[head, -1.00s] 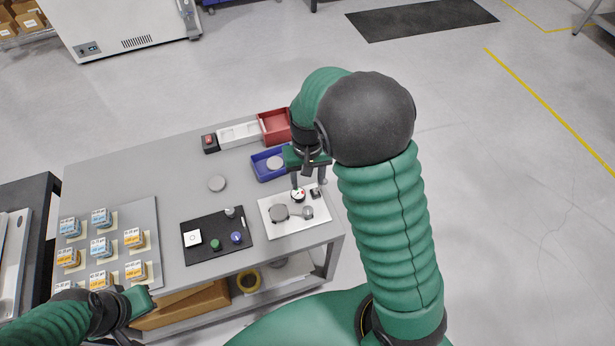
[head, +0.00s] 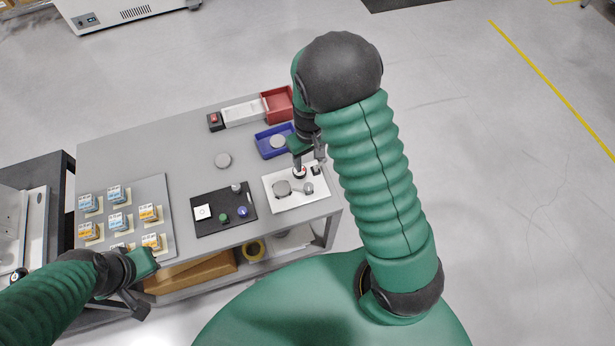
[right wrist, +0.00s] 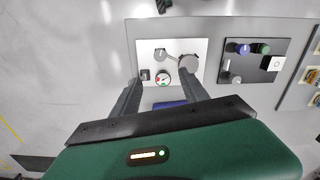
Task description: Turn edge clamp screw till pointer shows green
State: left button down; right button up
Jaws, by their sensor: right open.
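The white fixture plate (head: 283,204) lies at the table's right end. It bears a grey round disc (head: 282,188), a smaller round metal part (head: 308,188), a dial (head: 300,171) and a small black block (head: 316,170). In the right wrist view the dial (right wrist: 163,78) shows red and green on a white face; its pointer is too small to read. The black block (right wrist: 145,75) is beside it. My right gripper (right wrist: 160,92) is open and empty, its fingers reaching towards the plate's dial side. My left gripper (head: 140,284) is off the table's front edge; its jaw gap is unclear.
A black mat (head: 222,227) with small knobs lies left of the plate. A blue tray (head: 268,148), red bin (head: 277,104) and white bin (head: 243,113) stand behind. Several small boxes stand on a grey board (head: 165,195) at left.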

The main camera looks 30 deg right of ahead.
aim_at(308, 186)
notch_tip(308, 186, down, 17)
jog(key=shift+r+p, duration=0.2)
jog(key=shift+p, duration=0.8)
grip_shut()
